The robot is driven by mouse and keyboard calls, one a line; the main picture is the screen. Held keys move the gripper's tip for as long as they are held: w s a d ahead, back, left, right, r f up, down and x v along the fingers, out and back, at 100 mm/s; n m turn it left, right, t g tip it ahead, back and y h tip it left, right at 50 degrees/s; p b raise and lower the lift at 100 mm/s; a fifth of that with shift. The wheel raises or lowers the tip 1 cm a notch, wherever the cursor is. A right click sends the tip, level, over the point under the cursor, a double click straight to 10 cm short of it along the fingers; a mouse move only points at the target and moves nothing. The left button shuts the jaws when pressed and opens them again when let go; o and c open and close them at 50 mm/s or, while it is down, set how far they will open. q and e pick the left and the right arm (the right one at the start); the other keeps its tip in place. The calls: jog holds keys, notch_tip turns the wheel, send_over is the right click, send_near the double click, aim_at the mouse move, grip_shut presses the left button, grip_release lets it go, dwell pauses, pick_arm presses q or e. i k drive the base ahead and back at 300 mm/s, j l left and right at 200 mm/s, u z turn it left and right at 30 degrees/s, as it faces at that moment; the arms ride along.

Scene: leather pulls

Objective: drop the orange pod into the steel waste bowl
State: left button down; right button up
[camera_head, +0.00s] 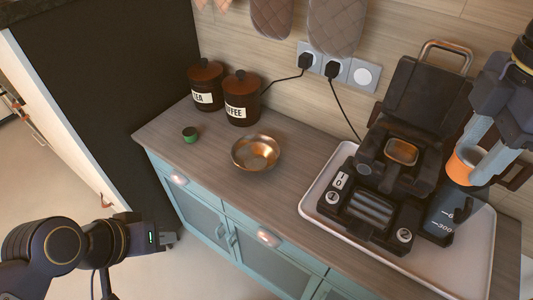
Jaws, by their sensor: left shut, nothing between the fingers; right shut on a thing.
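The orange pod (461,169) is between the grey fingers of my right gripper (479,152), at the right of the head view, in front of the coffee machine's right side. My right gripper is shut on it. The pod's far side is partly hidden by a finger. The waste bowl (256,153), round and shiny with a warm metallic tint, sits on the counter left of the machine and looks empty. My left gripper (172,238) is shut and empty, low on the left, in front of the cabinet and off the counter.
The coffee machine (372,208) stands on a white tray (316,190) with its lid raised, between the pod and the bowl. A water tank (446,215) is at its right. A green pod (190,134) and tea (205,86) and coffee (241,98) canisters are near the bowl.

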aim_at(255, 165)
jog(key=i+j+z, duration=0.1)
jog(key=j, duration=0.25)
jog(key=i+j+z, duration=0.15)
jog(key=j, duration=0.25)
jog(key=i+j+z, duration=0.1)
jog(key=j, duration=0.3)
jog(key=i+j+z, duration=0.1)
jog(key=j, duration=0.3)
jog(key=i+j+z, duration=0.1)
jog(key=j, duration=0.3)
